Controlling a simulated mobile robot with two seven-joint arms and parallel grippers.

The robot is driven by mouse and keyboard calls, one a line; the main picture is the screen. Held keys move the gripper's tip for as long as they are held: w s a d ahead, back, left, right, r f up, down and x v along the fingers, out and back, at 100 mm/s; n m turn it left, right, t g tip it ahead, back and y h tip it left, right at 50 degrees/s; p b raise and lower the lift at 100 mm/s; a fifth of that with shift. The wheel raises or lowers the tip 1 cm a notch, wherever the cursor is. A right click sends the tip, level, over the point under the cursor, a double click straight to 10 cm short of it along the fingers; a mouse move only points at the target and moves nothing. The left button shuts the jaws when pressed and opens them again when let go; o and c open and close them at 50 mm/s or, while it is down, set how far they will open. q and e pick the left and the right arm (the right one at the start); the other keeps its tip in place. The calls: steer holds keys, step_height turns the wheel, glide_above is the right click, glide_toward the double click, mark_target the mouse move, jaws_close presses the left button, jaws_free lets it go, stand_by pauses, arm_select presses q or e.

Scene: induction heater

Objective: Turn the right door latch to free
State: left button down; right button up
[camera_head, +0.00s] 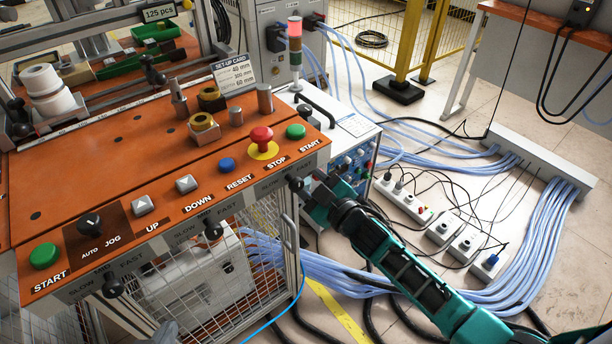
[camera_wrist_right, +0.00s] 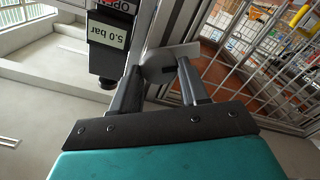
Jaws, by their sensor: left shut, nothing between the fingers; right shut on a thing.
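In the right wrist view, my right gripper (camera_wrist_right: 159,68) is shut on a grey latch (camera_wrist_right: 178,53), which sits between the two dark fingers. The latch is beside a metal frame post, with the barred mesh door (camera_wrist_right: 262,70) to its right. The fingers hide part of the latch, so its exact angle is hard to tell. In the head view, my teal right arm comes in from the lower right and ends at the machine's front right corner. The latch is not clear there. My left gripper (camera_head: 165,334) shows only as a dark tip at the bottom edge, shut and empty.
The orange control panel (camera_head: 118,218) with buttons and knobs overhangs the mesh front. A silver door handle (camera_head: 289,232) stands below its right corner. A black box marked 5.0 bar (camera_wrist_right: 106,40) is left of my right fingers. Power strips (camera_head: 402,200) and blue cables cover the floor at right.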

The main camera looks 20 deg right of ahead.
arm_select(q)
steer(key=shift+w+d+f+b, duration=0.25)
steer(key=shift+f+b, duration=0.05)
steer(key=shift+b, duration=0.5)
arm_select(e)
steer(key=n, duration=1.1)
steer(key=shift+a+f+n, duration=0.1)
steer(key=shift+f+n, duration=0.15)
steer(key=shift+n, duration=0.05)
arm_select(q)
steer(key=shift+r, duration=0.1)
arm_select(e)
steer(key=shift+n, duration=0.3)
steer(key=o, duration=1)
arm_select(q)
steer(key=shift+s+f, duration=0.25)
steer(key=shift+f, duration=0.1)
arm_select(e)
steer(key=shift+s, duration=0.1)
